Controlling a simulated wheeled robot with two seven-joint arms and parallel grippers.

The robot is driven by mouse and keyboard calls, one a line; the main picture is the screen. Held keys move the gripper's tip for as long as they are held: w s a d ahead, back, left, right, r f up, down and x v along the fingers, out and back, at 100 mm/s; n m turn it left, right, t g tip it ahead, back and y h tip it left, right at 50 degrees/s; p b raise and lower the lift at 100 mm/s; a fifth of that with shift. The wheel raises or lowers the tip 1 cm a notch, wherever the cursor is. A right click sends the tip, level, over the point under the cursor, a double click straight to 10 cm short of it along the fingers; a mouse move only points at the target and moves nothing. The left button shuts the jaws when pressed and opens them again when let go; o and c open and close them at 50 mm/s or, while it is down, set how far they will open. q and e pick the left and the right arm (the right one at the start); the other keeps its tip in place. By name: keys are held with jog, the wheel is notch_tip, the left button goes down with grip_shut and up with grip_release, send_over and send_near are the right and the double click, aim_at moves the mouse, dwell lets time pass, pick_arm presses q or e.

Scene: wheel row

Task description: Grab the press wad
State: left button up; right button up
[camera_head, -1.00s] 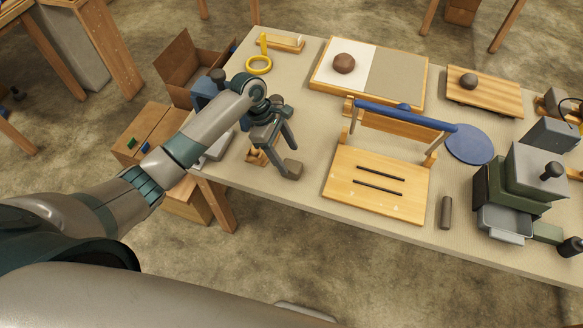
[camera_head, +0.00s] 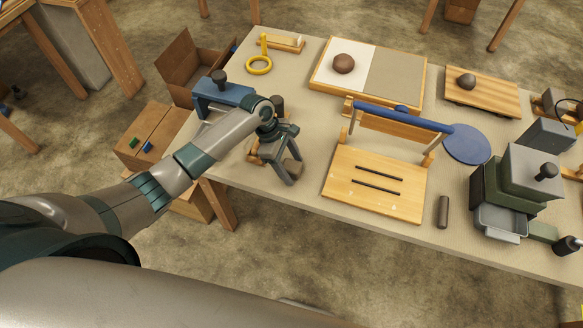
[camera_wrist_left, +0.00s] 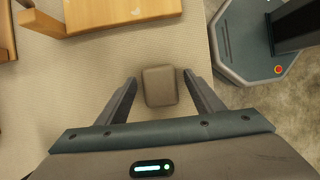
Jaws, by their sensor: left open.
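The likely press wad is a small grey-brown rounded block (camera_head: 293,168) near the table's front-left edge, partly hidden by my left gripper in the head view. In the left wrist view the block (camera_wrist_left: 160,86) lies on the table between the two fingers, slightly beyond the tips. My left gripper (camera_head: 281,166) is open and points down over it. In the wrist view its fingers (camera_wrist_left: 163,90) stand on either side of the block, with a gap on both sides. My right gripper does not show.
A wooden board with two dark rods (camera_head: 376,205) and a blue-barred frame stands right of the gripper. A blue press-like tool (camera_head: 222,93) is behind my left arm. A dark cylinder (camera_head: 443,212) and a green-grey machine (camera_head: 515,185) are further right. The table edge is close by.

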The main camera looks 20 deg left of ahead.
aim_at(297, 168)
pick_arm(q)
jog(key=c, duration=1.3)
jog(key=shift+r, duration=0.15)
jog(key=shift+w+r, duration=0.1)
jog(key=shift+r, duration=0.3)
jog(key=r, duration=0.1)
jog(key=r+b, duration=0.1)
jog(key=r, duration=0.1)
jog(key=shift+s+d+r, duration=0.1)
jog(key=shift+s+d, duration=0.05)
jog(key=shift+s, duration=0.15)
jog(key=s+d+r, duration=0.1)
jog(key=s+r, duration=0.1)
jog(key=s, duration=0.1)
jog(key=s+d+r+b, duration=0.1)
jog(key=s+d+r, duration=0.1)
jog(key=s, duration=0.1)
jog(key=s+d+r, duration=0.2)
jog(key=s, duration=0.2)
jog(key=shift+r+b, duration=0.4)
